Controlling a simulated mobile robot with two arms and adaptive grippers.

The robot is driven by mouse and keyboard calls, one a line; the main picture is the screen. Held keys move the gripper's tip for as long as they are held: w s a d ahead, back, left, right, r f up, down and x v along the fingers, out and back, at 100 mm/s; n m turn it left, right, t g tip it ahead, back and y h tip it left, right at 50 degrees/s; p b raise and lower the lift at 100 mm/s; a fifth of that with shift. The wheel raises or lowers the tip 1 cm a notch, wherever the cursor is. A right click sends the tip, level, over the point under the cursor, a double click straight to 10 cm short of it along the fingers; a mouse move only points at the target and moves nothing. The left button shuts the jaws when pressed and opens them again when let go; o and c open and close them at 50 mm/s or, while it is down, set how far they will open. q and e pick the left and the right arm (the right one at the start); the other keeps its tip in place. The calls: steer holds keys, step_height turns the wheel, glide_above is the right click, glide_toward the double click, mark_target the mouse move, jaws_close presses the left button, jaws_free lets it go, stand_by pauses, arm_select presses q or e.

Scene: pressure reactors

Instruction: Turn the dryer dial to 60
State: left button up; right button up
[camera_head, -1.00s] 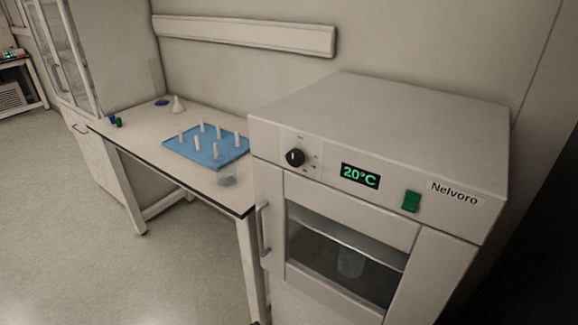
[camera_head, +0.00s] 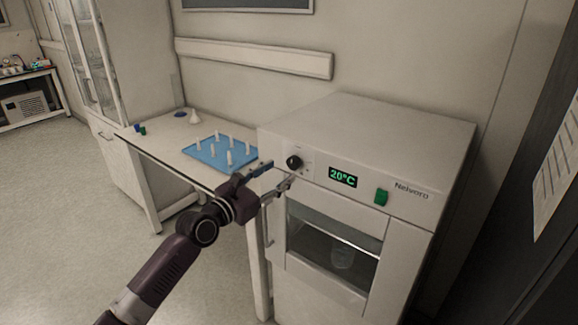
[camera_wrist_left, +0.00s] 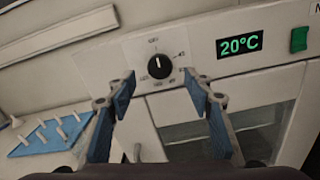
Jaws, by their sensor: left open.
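The dryer (camera_head: 370,130) is a white box with a round black dial (camera_head: 293,162) on its front panel. Its green display (camera_head: 343,177) reads 20°C. In the left wrist view the dial (camera_wrist_left: 159,66) has a white pointer line aimed about straight up, with small printed marks around it. My left gripper (camera_head: 277,176) is open and empty, just in front of the panel near the dial. In the wrist view its two blue-padded fingers (camera_wrist_left: 163,88) stand apart on either side, a little below the dial, not touching it. My right gripper is not in view.
A green switch (camera_head: 381,197) sits right of the display. A table (camera_head: 170,148) at the left bears a blue peg rack (camera_head: 213,158). Open floor lies at the left.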

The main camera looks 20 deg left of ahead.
mark_target(292, 164)
arm_select(q)
steer(key=x, duration=0.4)
steer(key=shift+w, duration=0.2)
steer(key=shift+w+d, duration=0.3)
steer(key=shift+w, duration=0.25)
steer(key=shift+w+f, duration=0.1)
steer(key=shift+w, duration=0.2)
steer(key=c, duration=1.2)
